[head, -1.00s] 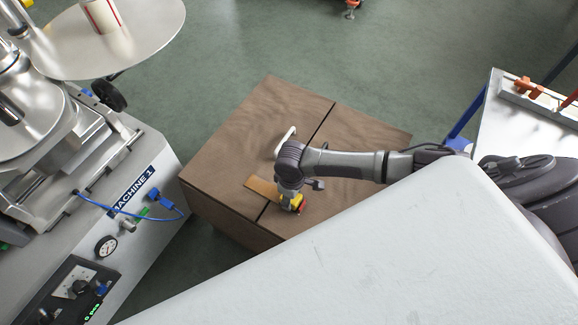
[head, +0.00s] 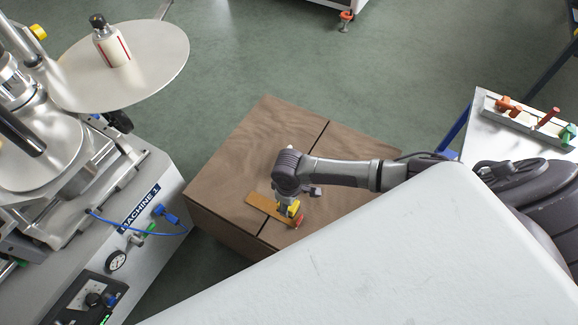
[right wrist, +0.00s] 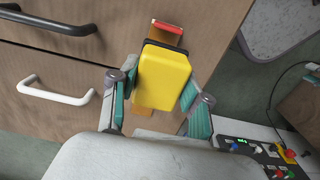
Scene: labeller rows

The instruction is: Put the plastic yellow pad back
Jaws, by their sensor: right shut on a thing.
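My right gripper (right wrist: 158,88) is shut on the yellow pad (right wrist: 165,78), a rounded yellow block with a dark far edge, held between its two teal-lined fingers. In the head view the yellow pad (head: 289,209) shows just below the right wrist, in front of the brown wooden cabinet (head: 235,165). An orange-tan strip (head: 262,203) with a red end (head: 298,221) is close by, partly hidden by the pad. I cannot tell whether the pad touches the strip or cabinet. My left gripper is not in view.
The cabinet has a black handle (right wrist: 48,20) and a white handle (right wrist: 55,95). Machine 1 (head: 140,205), with gauge and blue tube, stands at left under a round plate (head: 150,55) carrying a bottle (head: 111,45). A side table (head: 480,135) with coloured pieces is at right.

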